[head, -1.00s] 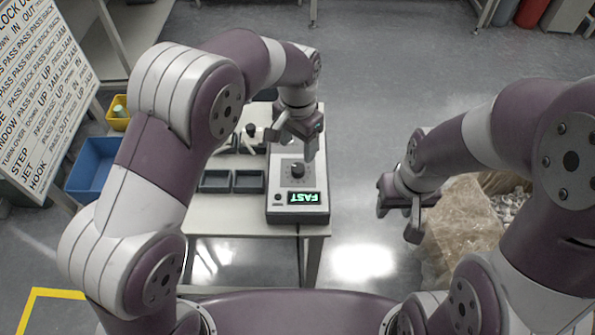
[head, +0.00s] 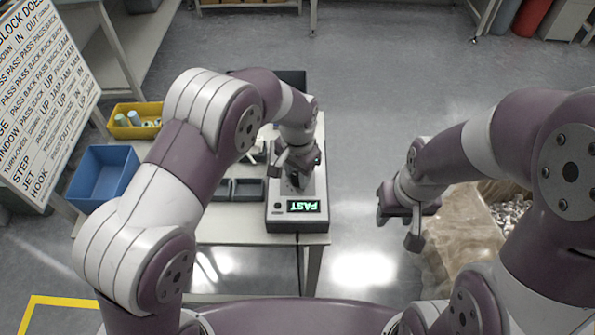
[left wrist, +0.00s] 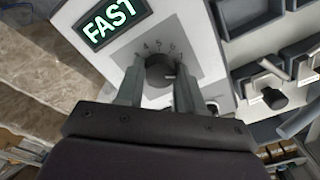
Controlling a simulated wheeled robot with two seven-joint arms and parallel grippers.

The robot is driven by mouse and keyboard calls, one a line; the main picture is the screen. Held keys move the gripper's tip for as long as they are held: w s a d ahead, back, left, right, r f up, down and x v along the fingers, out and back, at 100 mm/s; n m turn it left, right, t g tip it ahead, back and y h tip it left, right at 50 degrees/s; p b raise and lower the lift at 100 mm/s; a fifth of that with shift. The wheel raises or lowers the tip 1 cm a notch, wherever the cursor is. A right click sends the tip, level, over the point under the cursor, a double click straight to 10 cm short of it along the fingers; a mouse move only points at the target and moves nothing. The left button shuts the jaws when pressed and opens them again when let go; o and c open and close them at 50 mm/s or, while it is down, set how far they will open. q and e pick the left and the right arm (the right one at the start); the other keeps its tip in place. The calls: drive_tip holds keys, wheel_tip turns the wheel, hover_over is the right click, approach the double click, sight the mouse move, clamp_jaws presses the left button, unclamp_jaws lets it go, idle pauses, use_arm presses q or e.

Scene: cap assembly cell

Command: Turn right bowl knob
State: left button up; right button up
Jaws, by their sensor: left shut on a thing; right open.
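The control box (head: 284,226) stands on the table with a green lit display (head: 304,206) that reads FAST. In the left wrist view the display (left wrist: 110,20) is at the upper left, and the dark round knob (left wrist: 159,72) sits on a grey dial plate with numbers. My left gripper (left wrist: 158,80) has a finger on each side of the knob and is shut on it. In the head view my left gripper (head: 294,178) is over the box and hides the knob. My right gripper (head: 400,222) is open and empty, right of the table.
Dark trays (head: 249,188) lie left of the box on the table (head: 255,258). A blue bin (head: 103,175) and a yellow bin (head: 128,132) are at the left beside a sign board (head: 38,100). A plastic-lined container of parts (head: 455,240) stands below my right arm.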

use_arm(q)
drive_tip(key=shift+n, duration=0.3)
drive_tip(key=shift+r+n+p, duration=0.1)
drive_tip(key=shift+n+p, duration=0.45)
drive_tip(key=shift+n, duration=0.45)
drive_tip(key=n, duration=0.2)
drive_tip(key=shift+n+p, duration=0.3)
drive_tip(key=shift+p, duration=0.1)
drive_tip(key=n+p, duration=0.1)
drive_tip(key=n, duration=0.5)
drive_tip(key=n+p, duration=0.1)
drive_tip(key=n, duration=0.5)
drive_tip(key=shift+w+n, duration=0.1)
drive_tip(key=shift+n, duration=0.2)
drive_tip(key=n+p, duration=0.1)
drive_tip(key=n, duration=0.4)
drive_tip(key=shift+n, duration=0.4)
drive_tip(key=o, duration=1)
